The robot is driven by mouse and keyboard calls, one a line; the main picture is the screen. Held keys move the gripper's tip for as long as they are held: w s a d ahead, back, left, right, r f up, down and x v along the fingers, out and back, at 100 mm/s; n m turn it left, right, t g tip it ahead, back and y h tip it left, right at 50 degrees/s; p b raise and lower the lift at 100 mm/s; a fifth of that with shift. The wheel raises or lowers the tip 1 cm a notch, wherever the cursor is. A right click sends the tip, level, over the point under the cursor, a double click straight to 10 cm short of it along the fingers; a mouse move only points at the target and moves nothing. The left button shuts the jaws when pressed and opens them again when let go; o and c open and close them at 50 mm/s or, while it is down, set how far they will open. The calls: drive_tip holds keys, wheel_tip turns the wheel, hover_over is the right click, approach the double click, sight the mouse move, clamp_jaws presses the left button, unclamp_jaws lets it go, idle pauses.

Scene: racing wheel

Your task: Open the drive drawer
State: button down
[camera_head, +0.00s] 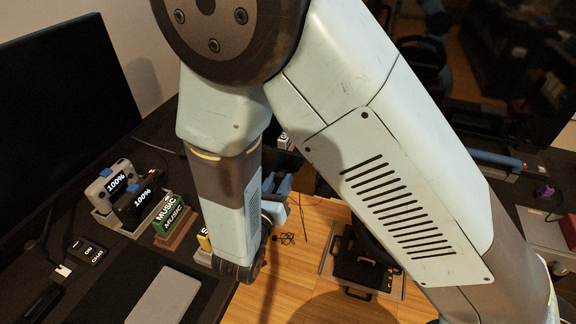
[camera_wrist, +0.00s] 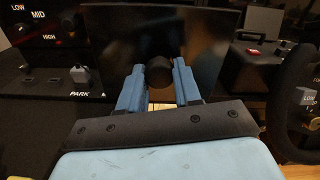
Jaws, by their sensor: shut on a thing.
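In the wrist view, my gripper (camera_wrist: 160,84) has its two blue fingers on either side of a dark round knob (camera_wrist: 160,70), shut on it. The knob stands in front of a wide dark panel (camera_wrist: 115,50), which looks like the drawer front; no label on it is readable. Whether the panel is shut or pulled out a little cannot be told. In the head view, my arm hides most of the gripper; only a bit of blue (camera_head: 283,187) shows beside the forearm. The drive drawer cannot be made out in that view.
In the wrist view, a LOW/MID/HIGH panel (camera_wrist: 40,22) and a PARK lever (camera_wrist: 79,74) are at left. A dark box (camera_wrist: 258,65) and a steering wheel (camera_wrist: 285,95) are at right. The head view shows a desk (camera_head: 105,275) left and wooden floor (camera_head: 300,240).

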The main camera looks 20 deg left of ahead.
drive_tip(key=shift+s+a, duration=0.1)
drive_tip(key=shift+s, duration=1)
drive_tip(key=c, duration=0.8)
unclamp_jaws()
drive_tip(key=s, duration=1.3)
drive_tip(key=shift+s, duration=0.35)
